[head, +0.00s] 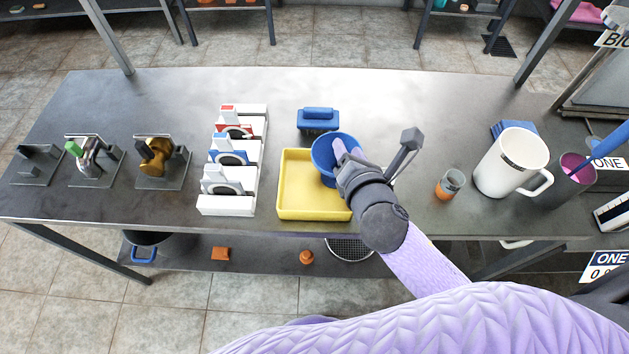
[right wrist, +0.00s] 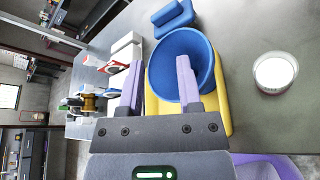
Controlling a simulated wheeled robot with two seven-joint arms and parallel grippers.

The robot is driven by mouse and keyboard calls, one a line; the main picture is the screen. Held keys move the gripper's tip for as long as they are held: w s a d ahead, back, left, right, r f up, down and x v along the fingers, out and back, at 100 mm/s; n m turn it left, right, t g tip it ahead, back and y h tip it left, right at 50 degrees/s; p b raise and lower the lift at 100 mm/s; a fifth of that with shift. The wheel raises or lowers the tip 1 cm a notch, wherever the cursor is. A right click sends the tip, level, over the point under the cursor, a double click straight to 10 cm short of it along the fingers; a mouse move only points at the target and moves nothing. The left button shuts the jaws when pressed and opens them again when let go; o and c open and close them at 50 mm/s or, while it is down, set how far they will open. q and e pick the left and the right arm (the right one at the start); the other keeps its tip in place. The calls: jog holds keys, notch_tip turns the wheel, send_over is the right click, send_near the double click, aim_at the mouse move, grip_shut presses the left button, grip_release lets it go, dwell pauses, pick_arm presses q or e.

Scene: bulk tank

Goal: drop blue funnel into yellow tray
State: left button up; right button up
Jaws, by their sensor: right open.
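The blue funnel (head: 322,158) is at the right back part of the yellow tray (head: 300,213), overlapping its right edge; I cannot tell whether it touches the tray floor. My right gripper (head: 345,153) is open at the funnel's right side. In the right wrist view, the funnel (right wrist: 168,72) shows its wide mouth above the yellow tray (right wrist: 224,112). The right gripper (right wrist: 158,63) there has one finger left of the funnel and the other across its mouth, seemingly straddling the rim. My left gripper is not in view.
A blue brush-like block (head: 318,120) lies behind the tray. A white rack (head: 232,180) stands close left of it. To the right are a small orange-bottomed cup (head: 450,185), a white pitcher (head: 508,165) and a dark cup (head: 568,185). The table between tray and rack is narrow.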

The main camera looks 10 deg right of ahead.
jog(key=p+v, duration=0.1)
jog(key=v, duration=0.7)
jog(key=shift+w, duration=0.1)
jog(key=s+f+m+g+y, duration=0.1)
jog(key=s+f+m+g, duration=0.4)
jog(key=m, duration=0.8)
jog(key=s+f+m+g, duration=0.2)
jog(key=s+m+g, duration=0.4)
jog(key=m, duration=0.8)
jog(key=s+d+f+g, duration=0.1)
jog(key=s+f, duration=0.1)
jog(key=f, duration=0.8)
jog(key=s+f+g, duration=0.1)
jog(key=s+f, duration=0.1)
jog(key=f, duration=0.7)
jog(key=s+d+f+n, duration=0.1)
jog(key=s+d+f, duration=0.1)
jog(key=s+f, duration=0.7)
jog(key=s, duration=0.3)
jog(key=shift+d+g, duration=0.3)
